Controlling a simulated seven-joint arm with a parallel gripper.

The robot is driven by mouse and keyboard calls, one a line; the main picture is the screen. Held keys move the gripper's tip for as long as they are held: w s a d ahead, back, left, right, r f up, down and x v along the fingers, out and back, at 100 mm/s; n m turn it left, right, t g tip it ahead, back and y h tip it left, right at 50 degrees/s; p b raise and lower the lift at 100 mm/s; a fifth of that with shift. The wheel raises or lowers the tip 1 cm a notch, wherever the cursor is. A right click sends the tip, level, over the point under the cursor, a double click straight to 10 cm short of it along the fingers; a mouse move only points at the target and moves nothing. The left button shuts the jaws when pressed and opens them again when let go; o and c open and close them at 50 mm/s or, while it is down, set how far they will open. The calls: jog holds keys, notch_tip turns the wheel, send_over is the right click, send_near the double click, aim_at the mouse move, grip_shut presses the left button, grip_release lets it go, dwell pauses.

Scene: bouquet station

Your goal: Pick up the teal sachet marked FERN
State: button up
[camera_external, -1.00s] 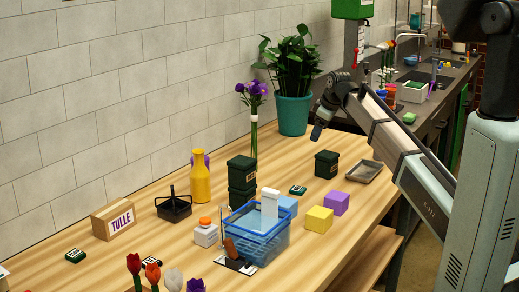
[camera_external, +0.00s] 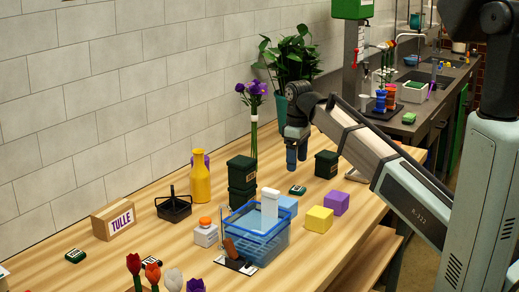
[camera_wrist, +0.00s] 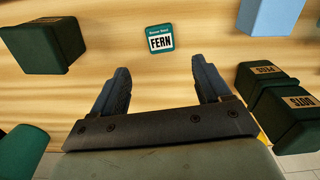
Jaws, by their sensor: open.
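The teal sachet marked FERN (camera_wrist: 160,39) lies flat on the wooden table, label up, in the wrist view. In the external view it is the small dark green sachet (camera_external: 297,190) between the dark green boxes. My gripper (camera_wrist: 161,80) is open and empty, with its two fingers spread apart. In the wrist view the sachet shows beyond the fingertips, roughly centred between them. In the external view my gripper (camera_external: 297,160) points down and hangs above the table, behind the sachet and apart from it.
A dark green box (camera_external: 326,164) stands right of the sachet, stacked dark green boxes (camera_external: 242,175) left. A light blue block (camera_external: 288,205), purple block (camera_external: 336,203), yellow block (camera_external: 319,219) and blue basket (camera_external: 262,240) are in front. A potted plant (camera_external: 293,60) stands behind.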

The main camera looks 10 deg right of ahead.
aim_at(298, 188)
jog(key=shift+f, duration=1.6)
jog(key=shift+s+d+f, duration=0.15)
jog(key=shift+s+f, duration=0.05)
jog(key=shift+f, duration=0.85)
jog(key=shift+s+d+f, duration=0.1)
jog(key=shift+s+f, duration=0.05)
jog(key=shift+f, duration=1.4)
jog(key=c, duration=1.1)
jog(key=shift+r, duration=0.1)
